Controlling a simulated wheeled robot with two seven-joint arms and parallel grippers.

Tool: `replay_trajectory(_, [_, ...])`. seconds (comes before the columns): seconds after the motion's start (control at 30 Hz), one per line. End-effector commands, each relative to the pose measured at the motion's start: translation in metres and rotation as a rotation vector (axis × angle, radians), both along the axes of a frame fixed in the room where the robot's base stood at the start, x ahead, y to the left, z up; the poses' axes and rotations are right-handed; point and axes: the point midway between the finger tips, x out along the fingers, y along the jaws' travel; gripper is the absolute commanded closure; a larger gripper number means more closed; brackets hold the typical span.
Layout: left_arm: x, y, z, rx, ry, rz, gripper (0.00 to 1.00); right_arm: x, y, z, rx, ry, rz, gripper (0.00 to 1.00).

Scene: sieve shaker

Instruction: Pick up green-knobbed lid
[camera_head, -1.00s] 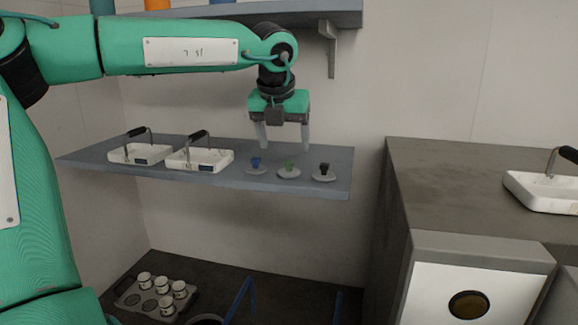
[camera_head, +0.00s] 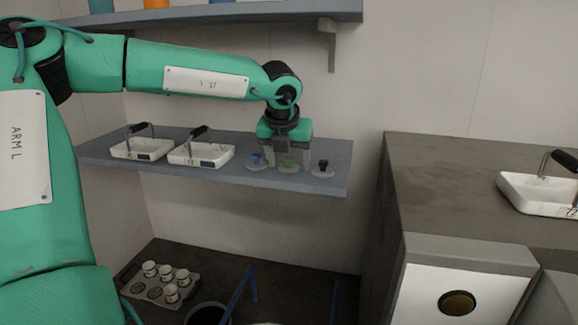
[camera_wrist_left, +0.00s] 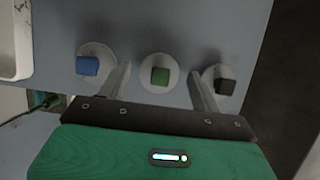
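The green-knobbed lid (camera_head: 289,168) lies on the grey shelf (camera_head: 330,185), between the blue-knobbed lid (camera_head: 256,163) and the black-knobbed lid (camera_head: 323,169). In the left wrist view, the green knob (camera_wrist_left: 160,76) stands on its pale round disc. My left gripper (camera_head: 288,166) points down over this lid, low near the shelf. Its two fingers are apart, and in the left wrist view the gripper (camera_wrist_left: 163,80) has one finger on each side of the green knob. I cannot tell whether they touch the disc. My right gripper is not in view.
Two white trays with black handles (camera_head: 141,149) (camera_head: 201,154) stand on the shelf to the left. An upper shelf (camera_head: 250,12) hangs above my left arm. A dark counter (camera_head: 450,175) with another white tray (camera_head: 535,195) is at right. A rack of white cups (camera_head: 150,285) sits below.

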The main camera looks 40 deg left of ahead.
Motion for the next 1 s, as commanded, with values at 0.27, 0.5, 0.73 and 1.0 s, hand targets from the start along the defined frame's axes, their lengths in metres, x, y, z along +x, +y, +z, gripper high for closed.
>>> replay_trajectory(0.27, [0.000, 0.000, 0.000, 0.000, 0.000, 0.000, 0.76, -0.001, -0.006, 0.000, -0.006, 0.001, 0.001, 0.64])
replay_trajectory(0.5, [0.000, 0.000, 0.000, 0.000, 0.000, 0.000, 0.76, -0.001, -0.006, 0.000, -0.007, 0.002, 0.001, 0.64])
replay_trajectory(0.73, [0.000, 0.000, 0.007, 0.001, -0.002, 0.001, 0.76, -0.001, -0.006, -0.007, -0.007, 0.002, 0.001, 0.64])
replay_trajectory(1.0, [-0.010, -0.006, 0.032, 0.001, -0.003, -0.003, 0.76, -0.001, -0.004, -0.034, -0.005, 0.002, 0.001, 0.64])
